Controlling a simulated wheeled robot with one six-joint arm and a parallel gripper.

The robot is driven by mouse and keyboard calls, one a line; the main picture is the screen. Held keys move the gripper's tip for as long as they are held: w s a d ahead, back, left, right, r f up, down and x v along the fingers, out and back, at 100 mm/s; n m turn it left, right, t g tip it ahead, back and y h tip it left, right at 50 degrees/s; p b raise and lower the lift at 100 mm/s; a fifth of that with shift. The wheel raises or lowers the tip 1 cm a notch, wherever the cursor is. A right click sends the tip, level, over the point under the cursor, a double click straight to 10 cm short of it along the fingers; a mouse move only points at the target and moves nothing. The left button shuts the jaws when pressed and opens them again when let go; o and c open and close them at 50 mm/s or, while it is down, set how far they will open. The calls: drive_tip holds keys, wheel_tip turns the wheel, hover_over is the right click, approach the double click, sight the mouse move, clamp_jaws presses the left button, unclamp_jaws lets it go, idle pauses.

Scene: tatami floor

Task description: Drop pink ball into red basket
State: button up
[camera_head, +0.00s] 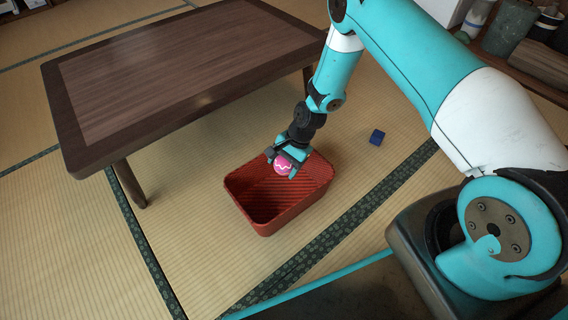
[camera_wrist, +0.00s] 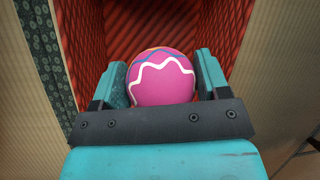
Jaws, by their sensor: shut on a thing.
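The pink ball (camera_head: 283,165) has a white wavy line on it. My gripper (camera_head: 287,163) is shut on it, with one finger on each side. In the wrist view the pink ball (camera_wrist: 161,80) sits between the two teal fingers of my gripper (camera_wrist: 161,82), with a blue line also showing near its top. The red basket (camera_head: 268,226) stands on the tatami floor, open at the top. The ball is over the basket's opening toward its far side. The basket's ribbed red inside (camera_wrist: 180,25) fills the wrist view behind the ball.
A dark wooden low table (camera_head: 160,75) stands behind and left of the basket. Pots and boxes (camera_head: 508,28) stand at the far right. The tatami floor left of the basket is clear.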

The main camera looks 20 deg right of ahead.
sight(284, 170)
drive_tip(key=shift+f+b, duration=1)
drive_tip(key=shift+f, duration=0.6)
drive_tip(key=o, duration=1)
drive_tip(key=p+v, duration=0.9)
drive_tip(key=v, duration=0.8)
drive_tip(key=shift+r, duration=0.25)
drive_tip(key=shift+r, duration=0.1)
